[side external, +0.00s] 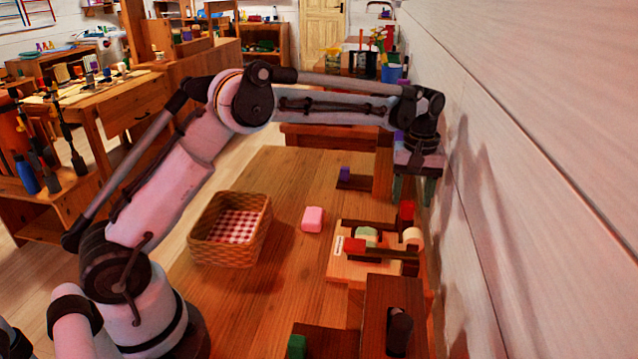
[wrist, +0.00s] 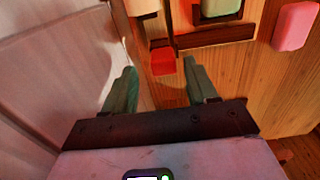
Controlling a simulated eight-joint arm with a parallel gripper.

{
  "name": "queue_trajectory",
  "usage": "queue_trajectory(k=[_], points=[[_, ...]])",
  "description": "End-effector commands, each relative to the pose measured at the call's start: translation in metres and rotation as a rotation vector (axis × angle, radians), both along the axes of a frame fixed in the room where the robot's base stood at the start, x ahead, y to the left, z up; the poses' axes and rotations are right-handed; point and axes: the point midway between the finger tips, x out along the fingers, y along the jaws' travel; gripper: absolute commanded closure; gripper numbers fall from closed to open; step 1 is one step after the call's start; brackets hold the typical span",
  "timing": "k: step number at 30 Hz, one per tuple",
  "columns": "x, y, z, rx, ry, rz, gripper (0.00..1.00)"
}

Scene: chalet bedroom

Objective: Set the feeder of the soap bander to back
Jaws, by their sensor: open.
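The soap bander (side external: 350,270) is a light wooden base with dark rails, standing on the bench near the wall. It carries a pale green block (side external: 366,234), a cream roll (side external: 412,236), a red block (side external: 354,245) at its front left and another red piece (side external: 407,209) at its far right corner. I cannot tell for certain which part is the feeder. My gripper (side external: 412,201) is open and empty, pointing down over that far corner. In the wrist view the far red piece (wrist: 163,62) shows between the fingertips (wrist: 158,68); contact cannot be told.
A pink soap (side external: 313,219) and a wicker basket (side external: 200,240) with checked cloth lie left of the bander. A purple block (side external: 345,173) sits on a dark stand behind. A dark wooden box (side external: 375,310) stands in front. The white wall (side external: 500,200) is close at right.

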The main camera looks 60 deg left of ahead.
Motion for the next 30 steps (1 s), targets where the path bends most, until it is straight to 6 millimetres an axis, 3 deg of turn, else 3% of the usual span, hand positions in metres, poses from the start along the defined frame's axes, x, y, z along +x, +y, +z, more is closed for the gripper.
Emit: queue_trajectory(k=[6, 13, 20, 30], points=[[0.000, 0.000, 0.044, -0.001, -0.001, 0.000, 0.43], [0.000, 0.000, 0.076, -0.001, -0.001, 0.000, 0.43], [0.000, -0.001, 0.089, -0.001, -0.001, 0.000, 0.43], [0.000, 0.000, 0.090, -0.001, -0.002, -0.001, 0.43]])
